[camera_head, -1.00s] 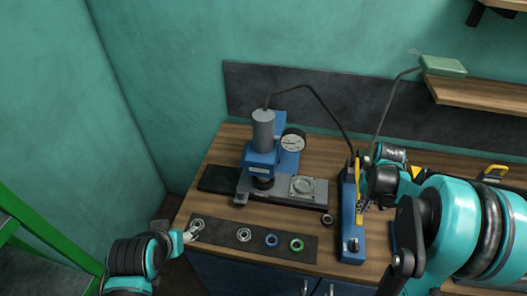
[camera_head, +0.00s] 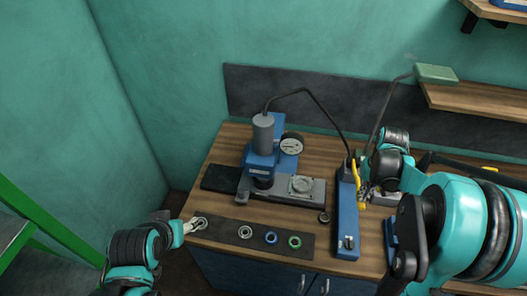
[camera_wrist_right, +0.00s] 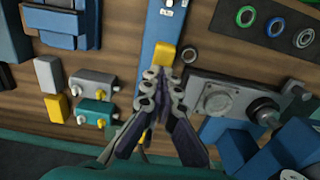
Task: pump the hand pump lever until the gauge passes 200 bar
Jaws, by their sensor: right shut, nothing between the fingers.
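The hand pump is a long blue body (camera_head: 346,222) at the right of the bench, with a yellow lever (camera_head: 354,170). My right gripper (camera_head: 364,190) is shut and empty, close beside the lever. In the right wrist view the shut fingertips (camera_wrist_right: 160,76) lie just below a yellow lever end (camera_wrist_right: 165,54), over the pump body (camera_wrist_right: 161,28); whether they touch it I cannot tell. The round white gauge (camera_head: 291,144) is on the blue press (camera_head: 263,160); its reading is too small to tell. My left gripper (camera_head: 195,225) is at the mat's left end; its jaws are unclear.
A dark mat (camera_head: 215,230) with several rings lies along the bench front. A dark hose (camera_head: 325,107) runs from press to pump. A green box (camera_head: 436,73) sits on the shelf (camera_head: 480,100). Small blocks (camera_wrist_right: 92,84) lie beside the pump in the right wrist view.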

